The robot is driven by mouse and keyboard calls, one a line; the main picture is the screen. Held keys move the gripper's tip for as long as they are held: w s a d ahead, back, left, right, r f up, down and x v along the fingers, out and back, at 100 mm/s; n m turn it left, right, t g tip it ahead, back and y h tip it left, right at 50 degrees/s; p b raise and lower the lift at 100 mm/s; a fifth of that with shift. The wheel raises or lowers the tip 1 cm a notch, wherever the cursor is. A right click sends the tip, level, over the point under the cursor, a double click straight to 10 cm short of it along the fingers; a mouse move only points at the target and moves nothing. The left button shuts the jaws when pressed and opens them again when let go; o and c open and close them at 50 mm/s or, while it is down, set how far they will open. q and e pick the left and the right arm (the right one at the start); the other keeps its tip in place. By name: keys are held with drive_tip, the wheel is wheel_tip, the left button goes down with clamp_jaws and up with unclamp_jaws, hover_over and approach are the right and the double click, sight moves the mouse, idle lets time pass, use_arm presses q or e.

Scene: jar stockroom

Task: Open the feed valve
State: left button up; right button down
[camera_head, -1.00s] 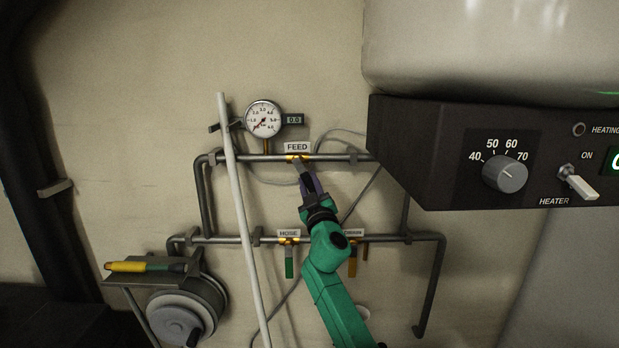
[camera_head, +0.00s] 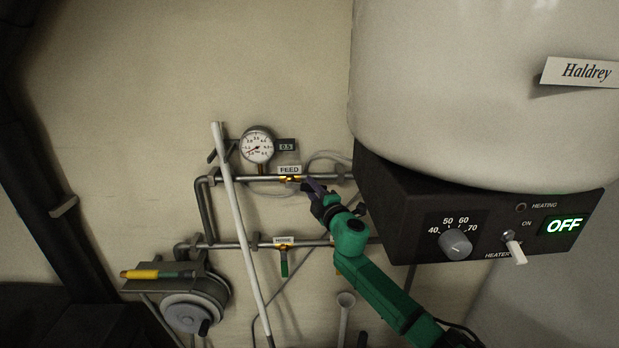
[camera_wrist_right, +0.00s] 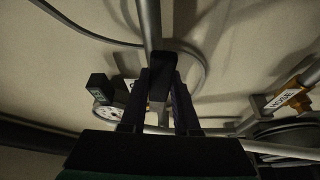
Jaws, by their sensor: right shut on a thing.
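The feed valve (camera_head: 289,179) is a brass fitting on the upper grey pipe, under the FEED label (camera_head: 289,169). Its lever runs to the right of the fitting, slanting slightly down near the line of the pipe, and is mostly hidden by my gripper. My right gripper (camera_head: 310,186) is shut on the lever, reaching in from the lower right. In the right wrist view the two dark fingers (camera_wrist_right: 163,75) close on a dark bar. The gauge (camera_head: 257,145) beside the valve has a small display (camera_head: 287,145) that reads 0.5. My left gripper is not in view.
A HOSE valve (camera_head: 284,247) with a green lever hangs on the lower pipe. A pale rod (camera_head: 239,230) leans across both pipes at left.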

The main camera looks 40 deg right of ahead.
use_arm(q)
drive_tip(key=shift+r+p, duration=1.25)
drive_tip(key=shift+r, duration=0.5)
use_arm(e)
drive_tip(key=shift+r+n+g, duration=0.3)
drive_tip(key=shift+r+n, duration=0.2)
drive_tip(key=shift+n, duration=0.4)
drive_tip(key=c, duration=0.6)
unclamp_jaws()
drive_tip(key=shift+c, duration=0.2)
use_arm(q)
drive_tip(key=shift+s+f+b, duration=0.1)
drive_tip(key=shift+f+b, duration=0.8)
use_arm(e)
drive_tip(key=v, duration=1.2)
